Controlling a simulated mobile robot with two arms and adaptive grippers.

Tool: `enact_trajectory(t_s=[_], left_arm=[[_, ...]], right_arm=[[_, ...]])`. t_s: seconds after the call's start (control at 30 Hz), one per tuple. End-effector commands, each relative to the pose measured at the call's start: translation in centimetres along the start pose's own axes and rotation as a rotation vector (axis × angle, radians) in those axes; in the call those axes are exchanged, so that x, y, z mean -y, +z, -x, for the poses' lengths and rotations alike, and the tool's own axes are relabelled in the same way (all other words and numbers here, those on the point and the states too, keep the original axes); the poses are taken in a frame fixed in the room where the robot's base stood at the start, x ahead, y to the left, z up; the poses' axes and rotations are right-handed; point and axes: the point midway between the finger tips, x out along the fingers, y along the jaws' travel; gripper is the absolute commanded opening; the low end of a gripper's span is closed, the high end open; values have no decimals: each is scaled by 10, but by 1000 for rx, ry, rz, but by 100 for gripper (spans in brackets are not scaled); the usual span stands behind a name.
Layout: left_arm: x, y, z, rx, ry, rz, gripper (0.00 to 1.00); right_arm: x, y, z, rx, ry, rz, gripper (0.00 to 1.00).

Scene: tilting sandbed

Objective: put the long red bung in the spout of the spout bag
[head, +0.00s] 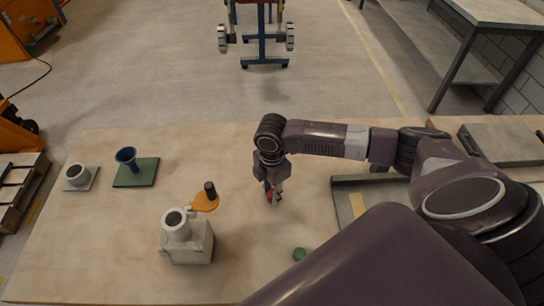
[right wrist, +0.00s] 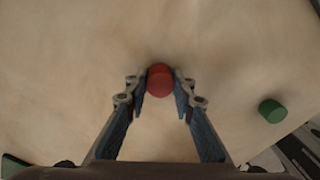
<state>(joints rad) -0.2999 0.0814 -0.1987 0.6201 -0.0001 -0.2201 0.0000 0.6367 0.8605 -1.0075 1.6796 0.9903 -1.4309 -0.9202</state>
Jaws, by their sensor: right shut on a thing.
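The long red bung (head: 269,196) is between the fingers of my right gripper (head: 273,197), low over the middle of the table. In the right wrist view the round red end of the bung (right wrist: 160,80) sits between the fingertips of the right gripper (right wrist: 160,88), which are shut on it. Whether its lower end touches the table is unclear. The pale grey block-shaped spout bag (head: 203,247) stands on the table left of and nearer than the gripper. Its round spout (head: 175,219) faces upward with a dark opening. My left gripper is out of view.
An orange piece with a black upright cylinder (head: 210,190) is between the bag and gripper. A green bung (head: 299,254) lies nearer; it also shows in the right wrist view (right wrist: 272,111). A blue funnel-topped spout (head: 126,158) and a pale ring-shaped one (head: 77,174) stand left. A dark-edged tray (head: 345,181) is right.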

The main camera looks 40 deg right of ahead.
Motion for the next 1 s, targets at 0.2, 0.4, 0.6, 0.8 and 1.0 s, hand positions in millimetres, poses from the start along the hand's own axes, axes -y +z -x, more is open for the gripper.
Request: enact_trajectory(t_s=[0.2, 0.4, 0.6, 0.8, 1.0], left_arm=[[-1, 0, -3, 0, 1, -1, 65], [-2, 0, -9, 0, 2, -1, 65], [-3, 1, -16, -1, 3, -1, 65], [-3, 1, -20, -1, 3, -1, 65], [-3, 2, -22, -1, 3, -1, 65]], right_arm=[[-1, 1, 18, 0, 4, -1, 8], [-2, 1, 61, 1, 8, 1, 8], [-2, 1, 121, 1, 9, 0, 8], [-2, 0, 168, 0, 5, 0, 8], [-1, 0, 193, -1, 2, 0, 8]])
